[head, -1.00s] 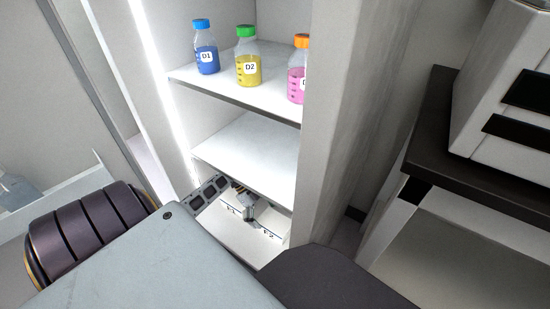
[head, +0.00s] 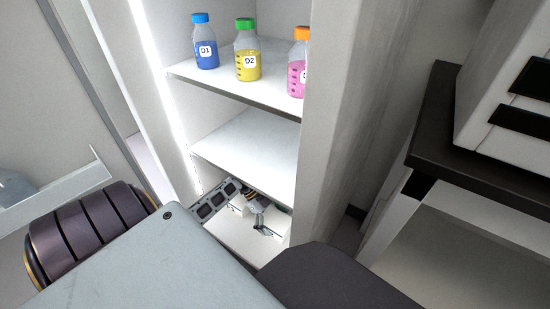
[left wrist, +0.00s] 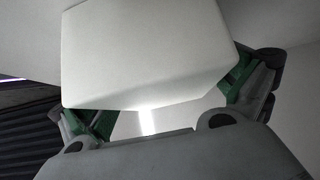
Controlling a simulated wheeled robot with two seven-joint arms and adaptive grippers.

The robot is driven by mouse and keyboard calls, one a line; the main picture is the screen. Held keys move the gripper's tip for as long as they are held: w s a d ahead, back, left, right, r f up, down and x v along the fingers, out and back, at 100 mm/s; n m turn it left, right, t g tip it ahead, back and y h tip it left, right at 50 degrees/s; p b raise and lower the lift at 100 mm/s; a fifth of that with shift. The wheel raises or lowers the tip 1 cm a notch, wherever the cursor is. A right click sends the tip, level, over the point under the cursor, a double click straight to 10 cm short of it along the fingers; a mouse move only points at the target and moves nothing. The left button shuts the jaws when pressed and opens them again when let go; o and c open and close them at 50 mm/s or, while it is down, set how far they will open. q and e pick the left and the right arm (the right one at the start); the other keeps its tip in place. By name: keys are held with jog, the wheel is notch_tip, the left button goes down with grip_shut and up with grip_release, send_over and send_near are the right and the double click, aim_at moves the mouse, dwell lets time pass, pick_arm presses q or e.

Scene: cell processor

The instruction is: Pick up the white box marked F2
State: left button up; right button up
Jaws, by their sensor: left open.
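The white box marked F2 (head: 276,222) stands on the lower shelf of the white cabinet, at the right, partly behind my left gripper. Its marking is not readable now. My left gripper (head: 262,228) reaches into the lower compartment and is at this box. In the left wrist view a white box (left wrist: 150,50) fills the upper middle, with no mark showing. The green-padded fingers of my left gripper (left wrist: 168,105) are spread on either side of it. I cannot tell whether they touch it. My right gripper is not in view.
Another white box (head: 237,205) stands to the left on the same shelf. The empty middle shelf (head: 250,145) is just above my gripper. Bottles D1 (head: 205,45), D2 (head: 247,60) and a pink one (head: 297,75) stand on the top shelf. The cabinet's side wall (head: 335,130) bounds the right.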

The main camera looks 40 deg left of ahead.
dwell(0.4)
pick_arm(q)
jog(key=c, duration=0.9)
jog(key=shift+c, duration=0.2)
